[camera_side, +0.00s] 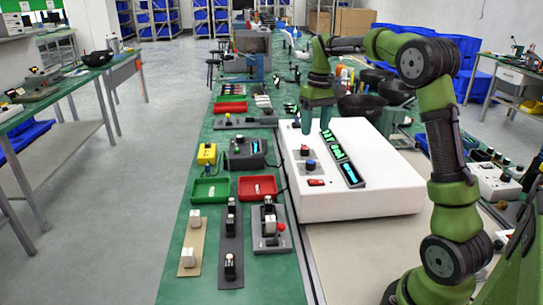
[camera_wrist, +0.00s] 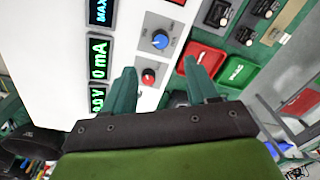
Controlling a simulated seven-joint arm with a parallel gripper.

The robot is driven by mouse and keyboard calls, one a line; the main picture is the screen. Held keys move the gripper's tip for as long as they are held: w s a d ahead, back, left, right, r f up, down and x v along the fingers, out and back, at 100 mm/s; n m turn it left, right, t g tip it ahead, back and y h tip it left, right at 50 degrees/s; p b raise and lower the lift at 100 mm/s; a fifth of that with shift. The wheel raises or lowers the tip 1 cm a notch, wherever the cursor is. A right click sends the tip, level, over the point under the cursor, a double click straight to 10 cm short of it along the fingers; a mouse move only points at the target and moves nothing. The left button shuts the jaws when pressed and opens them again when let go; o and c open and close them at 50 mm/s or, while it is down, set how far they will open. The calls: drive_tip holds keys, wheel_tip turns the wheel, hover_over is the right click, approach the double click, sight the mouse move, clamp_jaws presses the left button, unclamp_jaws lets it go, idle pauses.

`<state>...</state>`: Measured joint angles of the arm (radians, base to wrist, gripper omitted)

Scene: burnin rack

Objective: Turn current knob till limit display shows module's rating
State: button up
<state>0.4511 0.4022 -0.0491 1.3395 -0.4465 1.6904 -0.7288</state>
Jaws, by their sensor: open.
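A white power unit (camera_side: 345,200) carries a row of lit displays and two knobs. The red knob (camera_side: 305,151) and blue knob (camera_side: 311,165) stand on its top; the wrist view shows the red knob (camera_wrist: 148,76) and blue knob (camera_wrist: 160,39) too. The middle display (camera_wrist: 98,58) reads 0 mA. Another display (camera_wrist: 101,11) shows MAX, its rest cut off; a third (camera_wrist: 97,101) shows a V reading. My gripper (camera_side: 317,127) is open and empty above the unit, near the red knob. In the wrist view its fingers (camera_wrist: 160,68) straddle the knob area. The module's rating is not readable.
A red switch (camera_side: 316,183) sits on the unit in front of the knobs. Left of it lie a green tray (camera_side: 210,190), a red tray (camera_side: 258,188) and a fixture with a red-ball lever (camera_side: 281,227). Black bowls (camera_side: 362,106) stand behind the unit.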

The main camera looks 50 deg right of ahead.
wheel_tip(320, 180, up, 6)
drive_tip(key=shift+d, duration=0.15)
idle(0.3)
drive_tip(key=s+a+f+t, duration=0.2)
drive_tip(key=s+a, duration=0.6)
drive_tip(key=a, duration=0.4)
drive_tip(key=s+a+f+t+y, duration=0.1)
drive_tip(key=s+a+f+t, duration=0.2)
drive_tip(key=s+a, duration=0.6)
drive_tip(key=a+t, duration=0.2)
drive_tip(key=a, duration=0.1)
drive_tip(key=shift+m, duration=0.3)
